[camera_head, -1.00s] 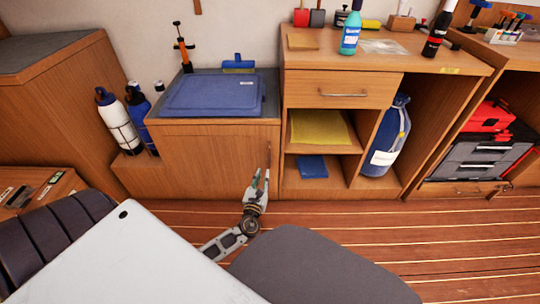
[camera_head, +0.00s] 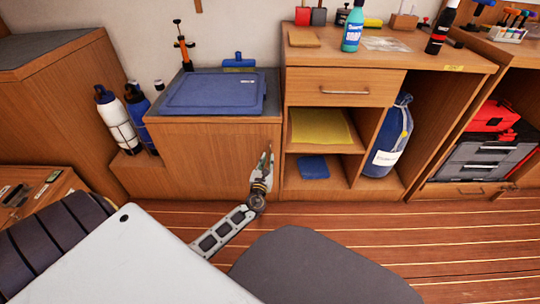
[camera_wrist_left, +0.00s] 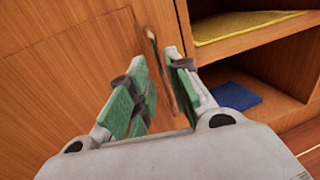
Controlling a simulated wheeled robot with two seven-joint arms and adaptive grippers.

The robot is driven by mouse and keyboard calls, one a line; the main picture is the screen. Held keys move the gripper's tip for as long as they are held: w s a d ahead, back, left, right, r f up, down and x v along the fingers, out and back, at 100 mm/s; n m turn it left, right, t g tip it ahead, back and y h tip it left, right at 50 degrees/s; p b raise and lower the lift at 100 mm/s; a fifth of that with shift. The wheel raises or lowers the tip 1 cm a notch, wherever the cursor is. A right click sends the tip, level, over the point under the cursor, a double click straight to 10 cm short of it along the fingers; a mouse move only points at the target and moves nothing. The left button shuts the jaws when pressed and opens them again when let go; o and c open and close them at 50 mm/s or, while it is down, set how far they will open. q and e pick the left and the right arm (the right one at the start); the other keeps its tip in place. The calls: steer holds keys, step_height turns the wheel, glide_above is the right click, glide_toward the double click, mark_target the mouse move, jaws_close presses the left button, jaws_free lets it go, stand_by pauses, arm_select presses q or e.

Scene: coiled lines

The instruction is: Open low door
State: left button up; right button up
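The low door (camera_head: 200,155) is the wooden front panel under the blue lid, and it looks closed. It also fills the left of the left wrist view (camera_wrist_left: 50,70). Its vertical metal handle (camera_wrist_left: 155,45) is near the door's right edge. My left gripper (camera_head: 264,160) is at that edge, low on the cabinet. In the left wrist view, its green-padded fingers (camera_wrist_left: 158,68) are apart, with the handle between them. A gap shows on the handle's left side; I cannot tell if the right finger touches it. My right gripper is not in view.
Open shelves with a yellow cloth (camera_head: 320,127) and a blue cloth (camera_head: 313,167) are just right of the door. A dark grey seat-like shape (camera_head: 310,270) is in front. Striped wooden floor (camera_head: 450,230) is clear at right.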

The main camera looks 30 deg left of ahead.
mark_target(270, 154)
arm_select(q)
steer(key=shift+b+x, duration=0.7)
steer(key=shift+x, duration=1.85)
jaws_close()
